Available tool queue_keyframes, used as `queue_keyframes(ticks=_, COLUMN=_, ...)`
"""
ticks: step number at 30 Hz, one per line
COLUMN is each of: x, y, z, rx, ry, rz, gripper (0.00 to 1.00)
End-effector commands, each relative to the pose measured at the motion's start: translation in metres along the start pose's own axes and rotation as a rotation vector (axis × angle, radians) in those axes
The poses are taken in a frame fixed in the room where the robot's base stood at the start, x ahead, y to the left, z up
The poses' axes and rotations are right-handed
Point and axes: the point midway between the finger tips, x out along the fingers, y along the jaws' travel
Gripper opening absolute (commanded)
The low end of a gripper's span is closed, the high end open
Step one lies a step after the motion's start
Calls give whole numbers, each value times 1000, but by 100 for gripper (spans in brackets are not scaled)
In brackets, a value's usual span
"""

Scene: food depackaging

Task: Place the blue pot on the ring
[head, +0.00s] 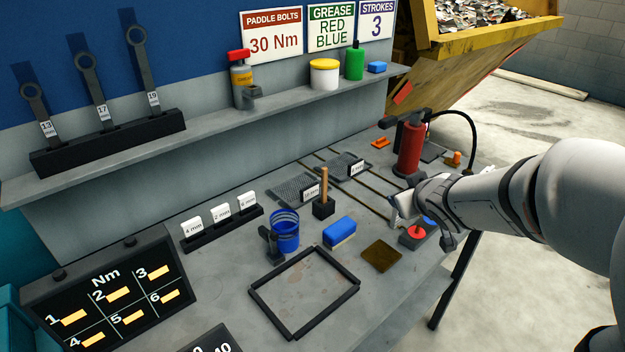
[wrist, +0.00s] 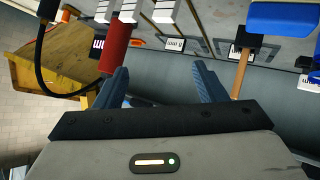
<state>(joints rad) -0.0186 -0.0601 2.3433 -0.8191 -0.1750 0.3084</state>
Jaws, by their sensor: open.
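A ribbed blue pot (head: 285,231) stands upright on the grey bench in the head view, with a small black fixture (head: 268,240) beside its left side. My gripper (head: 424,218) is well to the right of this pot, near the bench's right edge. It is open, with its two fingers apart in the wrist view (wrist: 162,80), and I see nothing held. A small blue thing (head: 430,221) shows by the fingers, partly hidden; I cannot tell what it is. I cannot make out a ring for certain.
Right of the pot are a wooden-handled brush (head: 324,195), a blue block (head: 339,232) and a brown square (head: 381,256). A black square frame (head: 303,334) lies in front. A red cylinder (head: 410,148) with a hose stands behind my gripper. A red-topped grey block (head: 416,236) is below it.

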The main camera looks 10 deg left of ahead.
Motion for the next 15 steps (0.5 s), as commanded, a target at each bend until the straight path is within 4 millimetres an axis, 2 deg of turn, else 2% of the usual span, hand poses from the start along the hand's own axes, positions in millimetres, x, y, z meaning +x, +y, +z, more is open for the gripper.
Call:
queue_keyframes(ticks=1, x=18, y=-15, z=-10, rx=-45, ry=64, rz=-73, gripper=64)
queue_keyframes(ticks=3, x=35, y=-42, z=-25, rx=-103, ry=168, rz=-198, gripper=64)
queue_keyframes(ticks=6, x=48, y=-87, z=-35, rx=-163, ry=292, rz=-411, gripper=64)
queue_keyframes(ticks=9, x=49, y=-129, z=-34, rx=-191, ry=379, rz=-633, gripper=64)
queue_keyframes(ticks=12, x=41, y=-160, z=-27, rx=-196, ry=431, rz=-827, gripper=64)
queue_keyframes(ticks=15, x=31, y=-180, z=-20, rx=-192, ry=458, rz=-968, gripper=64)
